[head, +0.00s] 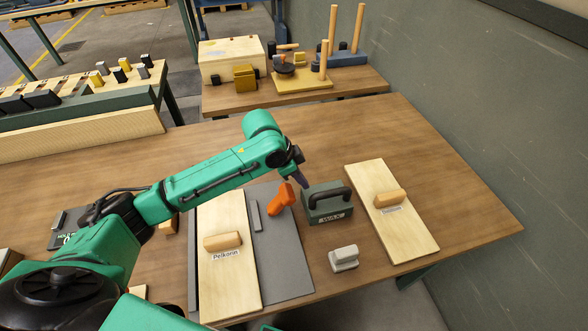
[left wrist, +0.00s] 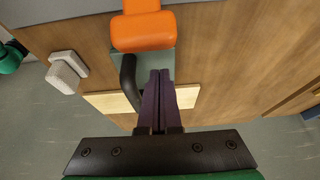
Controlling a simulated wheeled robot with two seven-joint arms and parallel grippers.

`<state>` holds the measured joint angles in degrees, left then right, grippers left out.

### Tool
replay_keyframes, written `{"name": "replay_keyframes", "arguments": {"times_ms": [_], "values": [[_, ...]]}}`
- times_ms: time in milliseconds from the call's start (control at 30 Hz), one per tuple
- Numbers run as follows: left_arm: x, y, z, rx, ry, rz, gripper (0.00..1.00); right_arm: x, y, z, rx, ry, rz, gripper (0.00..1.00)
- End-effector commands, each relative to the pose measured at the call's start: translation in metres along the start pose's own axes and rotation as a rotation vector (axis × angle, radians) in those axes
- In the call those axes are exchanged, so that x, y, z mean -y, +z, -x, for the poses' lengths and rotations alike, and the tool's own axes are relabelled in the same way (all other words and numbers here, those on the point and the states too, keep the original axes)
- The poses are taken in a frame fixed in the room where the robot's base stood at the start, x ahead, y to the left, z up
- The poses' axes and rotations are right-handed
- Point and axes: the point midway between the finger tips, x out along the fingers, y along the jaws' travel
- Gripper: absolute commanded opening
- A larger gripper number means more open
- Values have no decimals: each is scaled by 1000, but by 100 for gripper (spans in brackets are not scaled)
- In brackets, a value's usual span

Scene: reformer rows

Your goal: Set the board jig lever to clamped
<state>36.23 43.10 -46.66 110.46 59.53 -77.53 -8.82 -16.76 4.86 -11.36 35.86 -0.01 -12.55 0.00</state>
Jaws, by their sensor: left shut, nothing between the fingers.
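The board jig (head: 282,262) is a grey plate on the table with a pale wooden board (head: 232,278) labelled "Pelkann" on its left part. Its orange lever (head: 281,199) stands at the plate's far right, tilted; I cannot tell its setting. In the left wrist view the lever's rounded orange end (left wrist: 143,30) is just beyond my fingertips. My left gripper (head: 304,184) is shut and empty, just right of the lever's top, between it and the WAX block; I cannot tell whether it touches the lever. My right gripper is not in view.
A dark green WAX block (head: 328,210) with a black handle stands close right of the lever. A grey handled block (head: 344,259) is nearer me, and another handled board (head: 405,235) lies further right. A side table (head: 350,84) behind holds pegs and boxes.

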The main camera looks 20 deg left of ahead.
Motion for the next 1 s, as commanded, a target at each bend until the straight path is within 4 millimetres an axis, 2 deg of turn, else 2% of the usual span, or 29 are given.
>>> {"name": "replay_keyframes", "arguments": {"times_ms": [100, 200, 400, 800, 1000], "values": [[-1, -1, -25, 1, 4, 2, 0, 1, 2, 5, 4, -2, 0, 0], [1, 14, -9, 4, -2, 1, 0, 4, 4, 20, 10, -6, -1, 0], [0, 31, 0, 2, 0, 0, 0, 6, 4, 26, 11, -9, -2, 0], [1, 32, -1, -7, 0, 0, 0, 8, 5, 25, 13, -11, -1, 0], [7, 29, -1, -80, 0, 1, 0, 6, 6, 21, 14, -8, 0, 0]]}}
